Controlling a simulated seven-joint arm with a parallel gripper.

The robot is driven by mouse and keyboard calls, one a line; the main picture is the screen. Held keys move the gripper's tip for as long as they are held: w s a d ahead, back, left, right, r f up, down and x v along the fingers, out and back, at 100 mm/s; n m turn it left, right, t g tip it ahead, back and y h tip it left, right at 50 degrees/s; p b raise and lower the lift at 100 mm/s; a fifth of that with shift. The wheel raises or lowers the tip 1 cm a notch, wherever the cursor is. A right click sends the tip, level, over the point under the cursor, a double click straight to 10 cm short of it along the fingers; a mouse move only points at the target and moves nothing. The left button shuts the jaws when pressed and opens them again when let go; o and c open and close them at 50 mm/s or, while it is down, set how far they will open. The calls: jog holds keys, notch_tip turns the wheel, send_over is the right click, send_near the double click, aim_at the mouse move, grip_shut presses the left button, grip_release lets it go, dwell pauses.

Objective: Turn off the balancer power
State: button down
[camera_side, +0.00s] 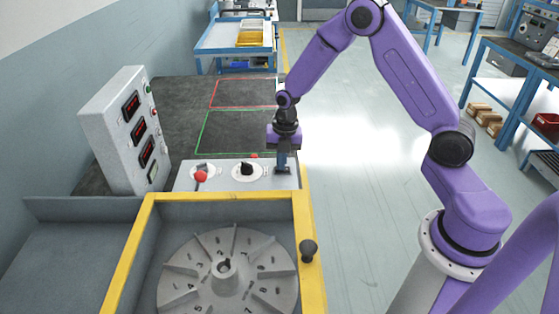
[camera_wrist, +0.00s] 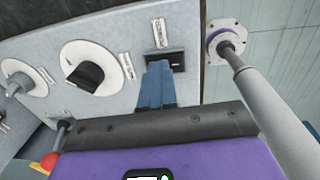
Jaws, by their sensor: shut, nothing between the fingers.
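The control panel (camera_side: 222,181) is a light grey plate at the back of the yellow-edged bench. A black switch (camera_wrist: 179,60) in a dark rectangular frame is on it, and a black knob on a white disc (camera_side: 246,169) is to the left. That knob also shows in the wrist view (camera_wrist: 88,75). My gripper (camera_side: 282,167) points down over the panel's right end, with its blue fingers (camera_wrist: 156,85) together and empty. The fingertips are at or just over the switch; I cannot tell whether they touch it. The fingers hide part of the switch.
A red-ball lever (camera_side: 201,176) stands left of the knob. A grey cabinet (camera_side: 125,130) with red displays rises at the left. A finned rotor (camera_side: 228,272) sits in the yellow-edged well, with a black ball knob (camera_side: 309,248) on its right rim. Open floor lies right.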

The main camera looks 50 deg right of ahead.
aim_at(286, 169)
jog(key=shift+s+d, duration=0.4)
jog(key=shift+d, duration=0.05)
jog(key=shift+r, duration=0.5)
notch_tip(286, 169, up, 13)
jog(key=s+d, duration=0.1)
jog(key=shift+w+a+r, duration=0.1)
jog(key=shift+w+a, duration=0.35)
jog(key=shift+w, duration=0.05)
dwell(0.4)
jog(key=f, duration=0.4)
jog(key=a+f, duration=0.1)
jog(key=f, duration=0.4)
jog(key=w+f, duration=0.1)
jog(key=f, duration=0.4)
jog(key=shift+w+a, duration=0.1)
jog(key=shift+a, duration=0.05)
